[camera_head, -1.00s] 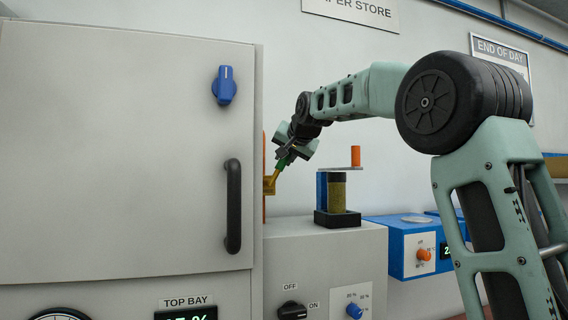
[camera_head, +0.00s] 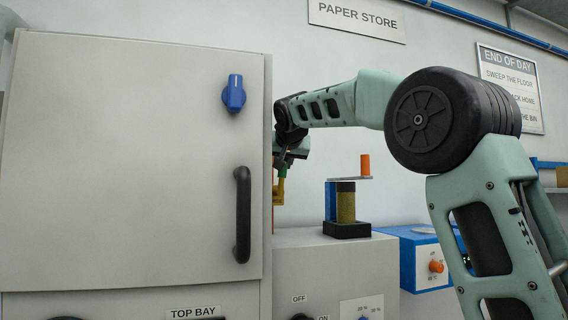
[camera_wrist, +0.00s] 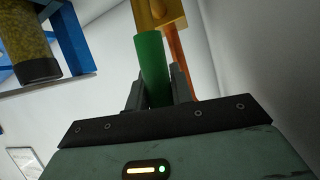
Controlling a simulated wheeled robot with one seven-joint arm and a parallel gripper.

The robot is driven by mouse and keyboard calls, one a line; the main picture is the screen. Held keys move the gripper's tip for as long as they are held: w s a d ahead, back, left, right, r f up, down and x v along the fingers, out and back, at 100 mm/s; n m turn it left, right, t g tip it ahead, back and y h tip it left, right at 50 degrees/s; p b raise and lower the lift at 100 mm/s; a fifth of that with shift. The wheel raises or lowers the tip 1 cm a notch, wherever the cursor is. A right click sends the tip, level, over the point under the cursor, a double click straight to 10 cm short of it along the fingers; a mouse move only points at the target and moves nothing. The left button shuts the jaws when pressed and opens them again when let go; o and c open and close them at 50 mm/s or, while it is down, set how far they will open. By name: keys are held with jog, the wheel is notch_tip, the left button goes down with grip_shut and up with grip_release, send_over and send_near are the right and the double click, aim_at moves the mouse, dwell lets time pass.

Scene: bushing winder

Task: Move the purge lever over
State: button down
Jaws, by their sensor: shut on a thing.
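The purge lever has a green grip (camera_wrist: 153,65) and a brass-coloured base (camera_wrist: 158,12), seen in the wrist view. In the head view the green grip (camera_head: 283,171) and brass part (camera_head: 278,190) show small beside the cabinet's right edge. My gripper (camera_wrist: 158,85) is shut on the green grip, with one finger on each side of it. In the head view my gripper (camera_head: 284,162) is partly hidden by the cabinet edge. An orange strip (camera_wrist: 180,65) runs behind the lever.
The large grey cabinet (camera_head: 130,160) with a black handle (camera_head: 242,215) and blue knob (camera_head: 234,93) fills the left. A winder with an orange-topped crank (camera_head: 365,165) and brown-yellow cylinder (camera_head: 345,205) stands right of the lever. A blue box (camera_head: 425,262) sits farther right.

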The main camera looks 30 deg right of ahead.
jog(key=c, duration=1.2)
grip_release()
jog(key=shift+c, duration=0.2)
notch_tip(320, 180, up, 10)
jog(key=p, duration=0.1)
jog(key=shift+p, duration=0.35)
jog(key=shift+c, duration=0.3)
